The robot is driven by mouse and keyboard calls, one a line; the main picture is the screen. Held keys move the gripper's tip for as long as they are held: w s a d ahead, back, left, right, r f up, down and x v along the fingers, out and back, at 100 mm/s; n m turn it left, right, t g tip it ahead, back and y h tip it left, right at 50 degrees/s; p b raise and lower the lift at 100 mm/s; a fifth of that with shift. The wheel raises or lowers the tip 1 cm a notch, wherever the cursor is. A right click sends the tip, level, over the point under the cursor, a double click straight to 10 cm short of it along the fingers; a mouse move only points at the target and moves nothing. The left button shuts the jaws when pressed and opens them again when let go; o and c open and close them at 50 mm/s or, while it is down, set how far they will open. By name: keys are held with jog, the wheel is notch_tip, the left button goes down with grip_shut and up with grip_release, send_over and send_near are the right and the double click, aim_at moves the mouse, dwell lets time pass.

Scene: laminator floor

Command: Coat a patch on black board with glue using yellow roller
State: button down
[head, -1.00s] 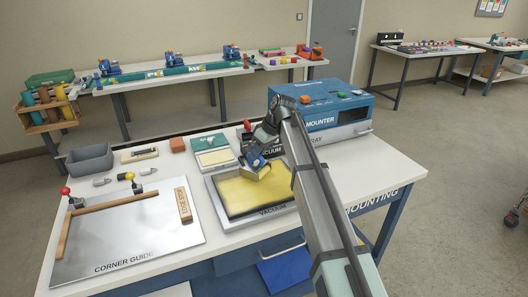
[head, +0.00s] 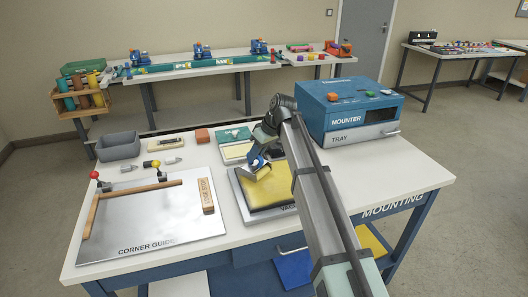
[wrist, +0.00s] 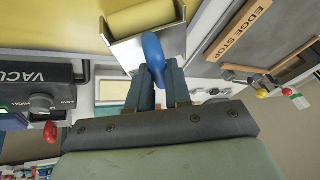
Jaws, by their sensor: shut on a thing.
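My gripper (head: 257,153) is shut on the blue handle (wrist: 153,50) of the roller. The roller's yellow cylinder (wrist: 145,14) sits in a metal frame and shows at the top of the wrist view. In the head view the roller is at the back left part of the board (head: 275,188). The board lies on the grey vacuum bed (head: 243,203). Its top looks mostly yellow, with dark edges showing. I cannot tell whether the roller touches it. The arm hides the board's right side.
The blue mounter (head: 350,108) stands behind on the right. A corner guide plate (head: 150,220) with wooden bars fills the left.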

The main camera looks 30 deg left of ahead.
jog(key=shift+s+a, duration=1.9)
jog(key=shift+s, duration=0.05)
jog(key=shift+s+a+r, duration=0.1)
jog(key=shift+a+r, duration=0.05)
notch_tip(320, 180, up, 8)
